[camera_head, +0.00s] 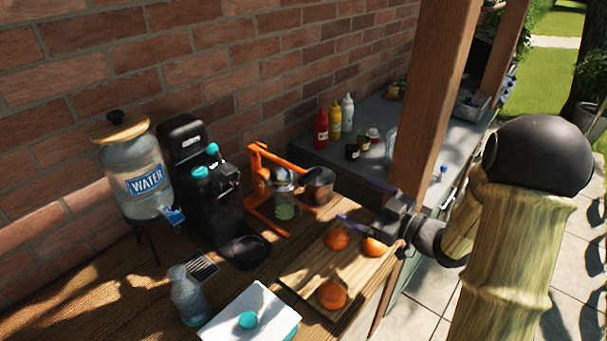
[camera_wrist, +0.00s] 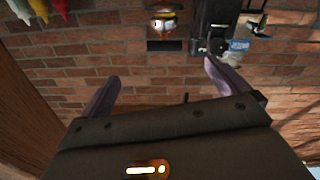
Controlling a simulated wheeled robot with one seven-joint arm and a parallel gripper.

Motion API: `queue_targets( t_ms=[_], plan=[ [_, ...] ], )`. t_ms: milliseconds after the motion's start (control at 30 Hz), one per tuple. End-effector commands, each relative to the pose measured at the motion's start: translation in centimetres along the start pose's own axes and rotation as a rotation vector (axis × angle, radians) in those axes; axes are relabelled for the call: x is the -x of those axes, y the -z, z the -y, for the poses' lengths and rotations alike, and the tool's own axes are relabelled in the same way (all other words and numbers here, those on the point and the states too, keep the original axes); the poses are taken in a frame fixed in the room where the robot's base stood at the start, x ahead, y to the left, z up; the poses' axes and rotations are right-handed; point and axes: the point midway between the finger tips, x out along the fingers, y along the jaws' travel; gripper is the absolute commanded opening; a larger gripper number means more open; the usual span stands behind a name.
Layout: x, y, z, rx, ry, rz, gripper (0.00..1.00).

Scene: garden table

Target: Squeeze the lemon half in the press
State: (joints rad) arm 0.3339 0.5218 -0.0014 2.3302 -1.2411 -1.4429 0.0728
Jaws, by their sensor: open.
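The orange-framed press (camera_head: 262,172) stands on the wooden table against the brick wall. A glass with something green in it (camera_head: 285,211) sits at its base, below a metal cup. I cannot make out a lemon half in the press or elsewhere. Three orange fruit pieces lie on a wooden cutting board (camera_head: 312,268): one at the back (camera_head: 336,237), one at the right (camera_head: 375,247) and one at the front (camera_head: 331,295). My gripper (camera_head: 364,206) is open and empty above the board's far right, right of the press. Its purple fingers are spread in the wrist view (camera_wrist: 162,72).
A water dispenser (camera_head: 134,172) and a black coffee machine (camera_head: 190,170) stand left of the press. A wooden post (camera_head: 436,95) rises close behind my gripper. Bottles (camera_head: 321,130) stand on the back counter.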

Motion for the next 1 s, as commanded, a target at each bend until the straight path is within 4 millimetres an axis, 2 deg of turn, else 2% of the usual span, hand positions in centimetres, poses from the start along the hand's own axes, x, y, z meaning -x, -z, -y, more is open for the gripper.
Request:
queue_targets(
  t_ms=[367,567,667,1000],
  plan=[
    [0.2,0.4,0.3,-0.005,0.025,-0.038,1.0],
    [-0.7,0.5,0.4,-0.005,0.027,-0.038,1.0],
    [-2.0,0.6,0.4,-0.004,0.029,-0.037,1.0],
    [-7.9,0.9,0.6,-0.004,0.028,-0.037,1.0]
  ],
)
